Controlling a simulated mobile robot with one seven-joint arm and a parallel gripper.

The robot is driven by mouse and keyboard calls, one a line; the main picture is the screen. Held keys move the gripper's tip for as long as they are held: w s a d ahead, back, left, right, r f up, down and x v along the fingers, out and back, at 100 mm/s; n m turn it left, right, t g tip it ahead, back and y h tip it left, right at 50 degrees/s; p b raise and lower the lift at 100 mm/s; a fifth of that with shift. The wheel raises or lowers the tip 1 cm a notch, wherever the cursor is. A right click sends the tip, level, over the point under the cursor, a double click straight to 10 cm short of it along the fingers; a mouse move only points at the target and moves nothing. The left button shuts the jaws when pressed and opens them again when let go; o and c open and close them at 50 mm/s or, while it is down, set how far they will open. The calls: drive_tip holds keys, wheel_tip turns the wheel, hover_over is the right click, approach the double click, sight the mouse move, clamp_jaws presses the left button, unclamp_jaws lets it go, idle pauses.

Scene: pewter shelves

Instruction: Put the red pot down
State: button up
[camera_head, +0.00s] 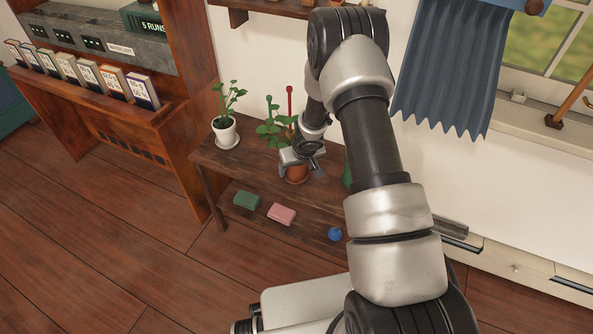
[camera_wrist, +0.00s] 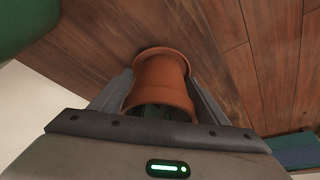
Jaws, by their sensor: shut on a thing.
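The red pot (camera_head: 297,176) is a terracotta-coloured pot at the dark wooden shelf unit (camera_head: 240,160), partly hidden by my gripper. My gripper (camera_head: 305,162) is shut on it, over the unit's top board. In the wrist view the pot (camera_wrist: 160,75) sits between the two fingers, its wide rim towards the camera and its narrower base pointing away. Dark green shows inside the rim. I cannot tell whether its base touches the board.
A white pot (camera_head: 224,132) with a plant stands left on the top board. Leafy stems (camera_head: 272,131) and a red stake (camera_head: 290,102) rise behind my gripper. The lower board holds a green block (camera_head: 247,200), a pink block (camera_head: 281,213) and a blue ball (camera_head: 335,234).

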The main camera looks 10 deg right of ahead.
drive_tip(key=shift+w+r, duration=0.1)
drive_tip(key=o, duration=1.7)
